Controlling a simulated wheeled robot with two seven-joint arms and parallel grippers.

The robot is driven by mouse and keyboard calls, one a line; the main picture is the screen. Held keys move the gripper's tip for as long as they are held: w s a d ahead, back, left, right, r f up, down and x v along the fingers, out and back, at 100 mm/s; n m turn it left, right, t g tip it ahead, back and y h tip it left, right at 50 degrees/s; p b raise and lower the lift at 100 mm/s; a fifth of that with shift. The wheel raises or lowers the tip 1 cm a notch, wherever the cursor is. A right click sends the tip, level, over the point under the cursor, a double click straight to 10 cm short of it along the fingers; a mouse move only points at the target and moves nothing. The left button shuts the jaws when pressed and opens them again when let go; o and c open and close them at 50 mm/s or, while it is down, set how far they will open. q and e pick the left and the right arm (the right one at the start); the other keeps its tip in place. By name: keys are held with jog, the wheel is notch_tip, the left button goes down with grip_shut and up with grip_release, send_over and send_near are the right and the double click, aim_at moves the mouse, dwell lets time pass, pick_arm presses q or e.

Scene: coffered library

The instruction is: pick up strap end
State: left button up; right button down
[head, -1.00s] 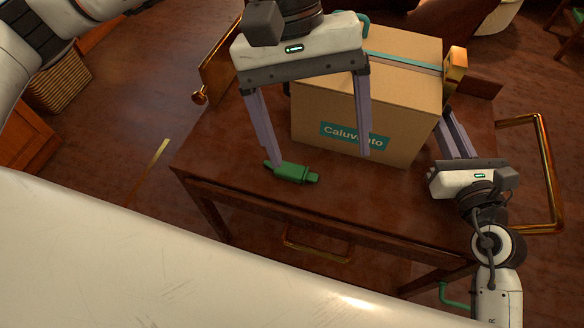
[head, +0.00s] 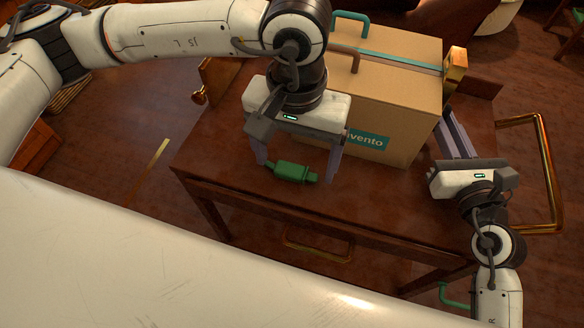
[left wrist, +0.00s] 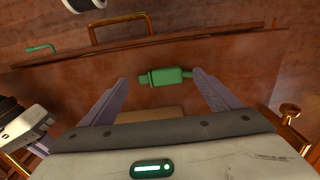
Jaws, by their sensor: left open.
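The strap end (head: 296,172) looks like a green buckle-like piece lying on the brown table top, in front of the cardboard box (head: 405,100). It also shows in the left wrist view (left wrist: 165,77), between and just beyond the fingertips. My left gripper (head: 298,173) is open above the strap end, with one finger to each side and nothing between them held. My right gripper (head: 453,125) is at the right side of the box, its fingers pointing up along it. Its fingertips are partly hidden and its opening is unclear.
A teal strap (head: 405,57) runs over the box top to a brass piece (head: 456,65) at the right. The table (head: 370,195) has a raised rim and a brass side handle (head: 545,170). The table top in front of the box is mostly clear.

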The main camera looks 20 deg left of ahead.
aim_at(296, 173)
pick_arm(q)
jog(key=shift+f, duration=1.3)
jog(key=c, duration=1.1)
jog(key=shift+o, duration=0.2)
